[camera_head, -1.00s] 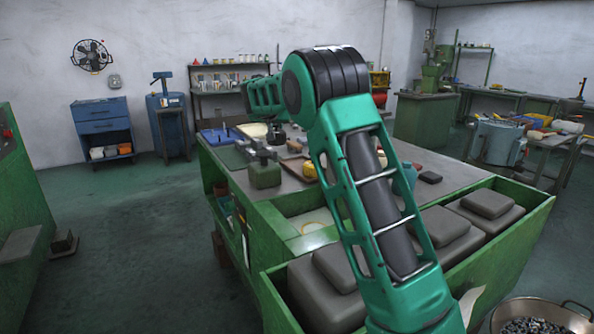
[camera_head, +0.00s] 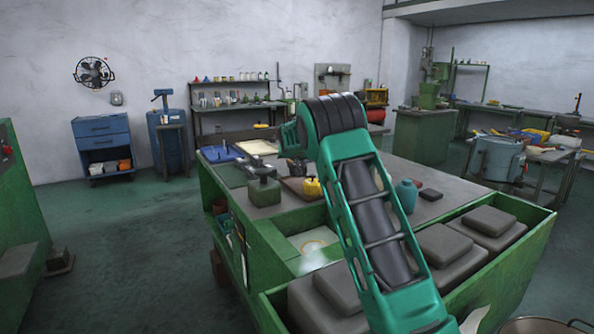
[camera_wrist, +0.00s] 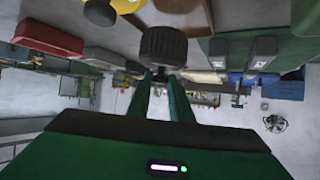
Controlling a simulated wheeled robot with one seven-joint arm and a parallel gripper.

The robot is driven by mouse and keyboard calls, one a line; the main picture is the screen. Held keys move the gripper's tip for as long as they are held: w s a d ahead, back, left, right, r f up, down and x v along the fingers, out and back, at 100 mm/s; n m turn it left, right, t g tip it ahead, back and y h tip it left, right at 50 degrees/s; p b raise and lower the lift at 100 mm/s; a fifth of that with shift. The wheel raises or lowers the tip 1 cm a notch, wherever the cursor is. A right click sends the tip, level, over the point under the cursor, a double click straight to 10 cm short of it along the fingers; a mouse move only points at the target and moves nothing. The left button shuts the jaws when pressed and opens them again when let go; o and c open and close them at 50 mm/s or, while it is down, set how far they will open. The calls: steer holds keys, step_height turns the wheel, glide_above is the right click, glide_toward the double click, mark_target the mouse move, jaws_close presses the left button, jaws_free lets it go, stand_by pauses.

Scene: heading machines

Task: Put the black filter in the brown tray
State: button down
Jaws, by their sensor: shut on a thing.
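The black filter (camera_wrist: 165,44) is a ribbed dark cylinder in the wrist view. My gripper (camera_wrist: 167,75) is shut on it at the fingertips. The brown tray (camera_head: 294,184) lies flat on the bench, left of the arm and partly hidden by a yellow item. A brown surface in the wrist view, probably the tray (camera_wrist: 190,18), shows behind the filter. I cannot tell the height between them.
A green block-shaped device (camera_head: 264,190) stands left of the tray, and a yellow item (camera_head: 312,187) is at its right. Grey blocks (camera_head: 443,242) fill the front bin.

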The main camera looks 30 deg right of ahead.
step_height(320, 180, down, 4)
steer(key=shift+r, duration=0.15)
steer(key=c, duration=1.6)
jaws_free()
steer(key=shift+a+r, duration=0.1)
steer(key=v, duration=1.2)
